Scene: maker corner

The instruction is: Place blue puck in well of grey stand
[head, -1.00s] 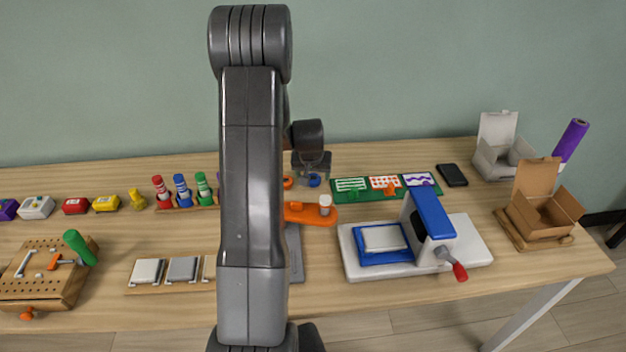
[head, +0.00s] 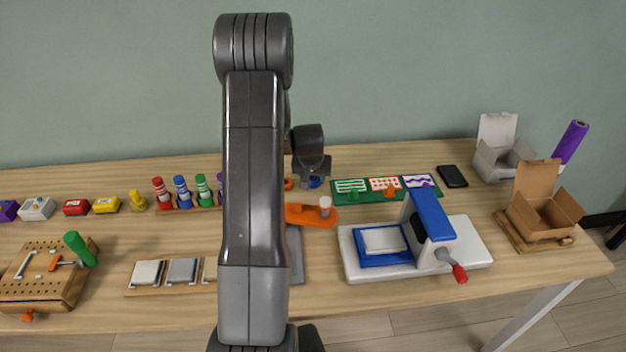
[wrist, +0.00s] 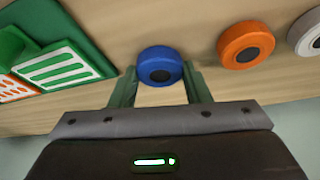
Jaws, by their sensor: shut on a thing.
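The blue puck (wrist: 160,62) has a dark round centre and sits between the green fingertips of my gripper (wrist: 161,80) in the wrist view. My gripper is shut on it. In the head view, the blue puck (head: 315,183) shows as a small patch under my gripper (head: 312,178), at the back of the table. I cannot tell whether it still touches the tabletop. A grey flat piece (head: 295,258) shows beside my arm and may be part of the grey stand. My arm hides much of it, and no well is visible.
An orange puck (wrist: 246,44) and a whitish puck (wrist: 308,34) lie beside the blue one. A green board with cards (head: 384,187) lies to the right. An orange arm-like piece (head: 311,214) with a white-topped peg is nearer. A blue-and-white press (head: 430,222) stands front right.

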